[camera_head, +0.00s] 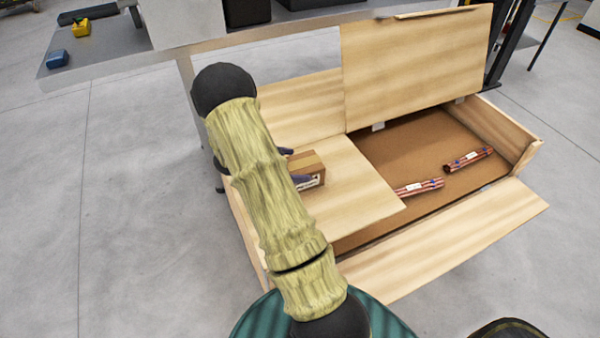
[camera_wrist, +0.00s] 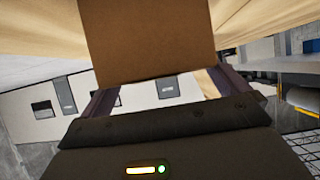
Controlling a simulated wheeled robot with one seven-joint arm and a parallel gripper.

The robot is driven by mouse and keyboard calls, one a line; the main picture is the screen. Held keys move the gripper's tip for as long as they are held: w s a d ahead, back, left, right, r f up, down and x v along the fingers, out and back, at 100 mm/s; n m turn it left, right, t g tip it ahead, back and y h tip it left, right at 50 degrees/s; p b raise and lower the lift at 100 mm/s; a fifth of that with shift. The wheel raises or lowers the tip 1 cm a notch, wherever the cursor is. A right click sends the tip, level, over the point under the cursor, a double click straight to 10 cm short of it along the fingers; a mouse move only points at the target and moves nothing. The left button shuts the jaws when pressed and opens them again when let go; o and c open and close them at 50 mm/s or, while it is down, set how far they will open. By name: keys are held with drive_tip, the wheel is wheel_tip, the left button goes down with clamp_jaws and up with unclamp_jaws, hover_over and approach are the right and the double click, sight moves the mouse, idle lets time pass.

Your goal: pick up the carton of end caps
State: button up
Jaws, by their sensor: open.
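The carton of end caps (camera_head: 310,164), a small brown box with a tape strip and a label, sits on the wooden panel at the left of the large wooden crate. In the wrist view a plain brown face of the carton (camera_wrist: 150,40) fills the top middle. My gripper (camera_head: 295,166) is open, with one dark finger at the far side of the carton and one at the near side. In the wrist view my gripper (camera_wrist: 162,88) has its fingers spread below and beside that face. Whether they touch it, I cannot tell. My arm hides the carton's left part.
The wooden crate (camera_head: 520,155) has a raised lid panel (camera_head: 415,65) behind and a lowered front flap (camera_head: 450,245). Two striped tube bundles (camera_head: 419,187) (camera_head: 468,158) lie inside. A grey table (camera_head: 110,45) with yellow and blue items stands behind left. The floor at left is clear.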

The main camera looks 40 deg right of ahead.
drive_tip(key=x, duration=0.2)
drive_tip(key=shift+d+f, duration=0.15)
drive_tip(key=shift+d, duration=0.1)
drive_tip(key=shift+c, duration=0.4)
drive_tip(key=c, duration=1)
